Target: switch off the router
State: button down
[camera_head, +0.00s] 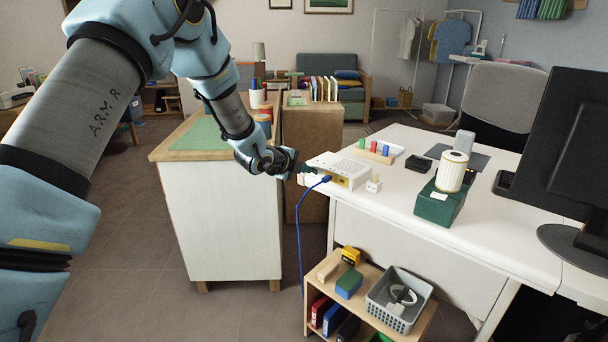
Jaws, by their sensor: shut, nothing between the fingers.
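The router (341,168) is a flat white box near the left end of the white desk. A blue cable (299,222) is plugged into its yellowish front side and hangs down past the desk edge. My gripper (303,170) is shut and empty, with its dark tip right at the router's left side. I cannot tell whether the tip touches the router. The router's switch is not distinguishable, and its left side is partly hidden by my gripper.
A small cream block (374,184) sits just right of the router. A tray with coloured pegs (375,149) lies behind it. A green box with a white roll (453,172) and a monitor (565,150) stand further right. A low shelf (365,290) is below; a white cabinet (222,225) stands left.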

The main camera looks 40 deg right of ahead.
jog(key=shift+w+d+r, duration=0.15)
jog(key=shift+w, duration=0.2)
jog(key=shift+s, duration=0.15)
